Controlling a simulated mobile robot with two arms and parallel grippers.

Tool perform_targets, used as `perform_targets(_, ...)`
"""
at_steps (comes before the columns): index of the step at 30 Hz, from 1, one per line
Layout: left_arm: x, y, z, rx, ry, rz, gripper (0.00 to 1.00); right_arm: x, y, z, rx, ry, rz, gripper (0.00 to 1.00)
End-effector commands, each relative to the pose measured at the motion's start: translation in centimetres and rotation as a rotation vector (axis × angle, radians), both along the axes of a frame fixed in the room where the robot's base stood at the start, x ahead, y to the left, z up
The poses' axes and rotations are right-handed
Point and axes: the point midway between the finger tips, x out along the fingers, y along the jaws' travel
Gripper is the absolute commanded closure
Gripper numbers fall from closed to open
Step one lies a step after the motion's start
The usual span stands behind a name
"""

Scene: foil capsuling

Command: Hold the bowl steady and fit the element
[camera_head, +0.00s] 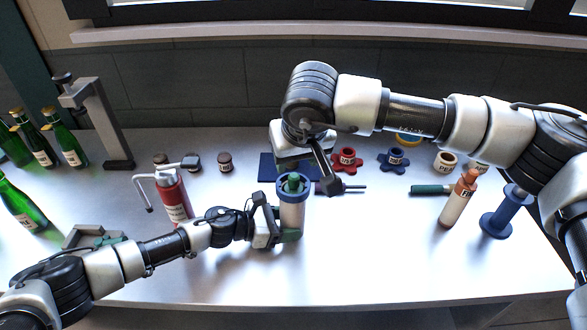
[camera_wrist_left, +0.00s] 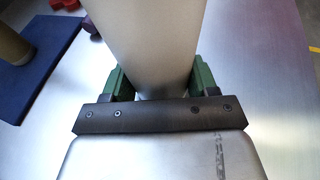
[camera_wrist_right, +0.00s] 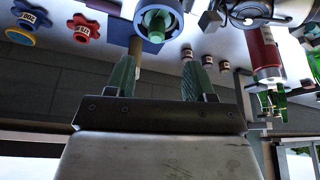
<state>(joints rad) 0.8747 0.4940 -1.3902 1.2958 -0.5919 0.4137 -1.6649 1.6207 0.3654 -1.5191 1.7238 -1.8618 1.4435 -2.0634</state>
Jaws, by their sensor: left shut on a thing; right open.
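The bowl appears to be a grey upright cylinder (camera_head: 291,215) with a blue rim and a green post inside. My left gripper (camera_head: 277,224) is shut around its lower part. The cylinder fills the middle of the left wrist view (camera_wrist_left: 152,40), between the green fingers. My right gripper (camera_head: 322,172) is open, above and just behind the rim. In the right wrist view the blue rim (camera_wrist_right: 172,33) shows beyond its empty fingers (camera_wrist_right: 158,75). A tan cylinder, possibly the element, stands on a blue mat (camera_wrist_left: 48,60); it shows in the left wrist view (camera_wrist_left: 12,46).
A red cylinder with a pump handle (camera_head: 173,198) stands left of the bowl. A red lobed part (camera_head: 346,160) and a blue one (camera_head: 396,159) lie behind, right. A blue spool (camera_head: 505,212) stands right. Green bottles (camera_head: 70,148) are far left. The front centre-right is clear.

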Motion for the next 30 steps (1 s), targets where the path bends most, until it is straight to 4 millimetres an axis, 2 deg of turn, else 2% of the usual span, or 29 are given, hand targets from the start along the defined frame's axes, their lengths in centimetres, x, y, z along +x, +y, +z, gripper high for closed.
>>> perform_targets(3, 0.0, -0.1, 0.0, -0.001, -0.001, -0.002, 0.75, -0.7, -0.3, 1.8, 0.000, -0.002, 0.000, 0.46)
perform_targets(7, 0.0, -0.1, 0.1, -0.002, -0.001, -0.002, 0.75, -1.1, -0.4, 2.9, -0.001, 0.000, -0.001, 0.46)
perform_targets(20, 0.0, -0.1, 0.1, -0.003, -0.001, -0.003, 0.75, -1.3, -0.4, 3.2, -0.001, 0.001, -0.001, 0.46)
perform_targets(21, 0.0, -0.1, 0.1, -0.003, -0.001, -0.003, 0.40, -1.3, -0.4, 3.2, -0.001, 0.001, -0.001, 0.46)
perform_targets(27, 0.0, -0.1, 0.1, -0.003, -0.001, -0.002, 0.11, -1.3, -0.4, 3.2, -0.001, 0.001, -0.001, 0.46)
perform_targets(30, 0.0, -0.1, 0.1, -0.003, -0.001, -0.002, 0.11, -1.3, -0.4, 3.2, -0.001, 0.001, -0.001, 0.46)
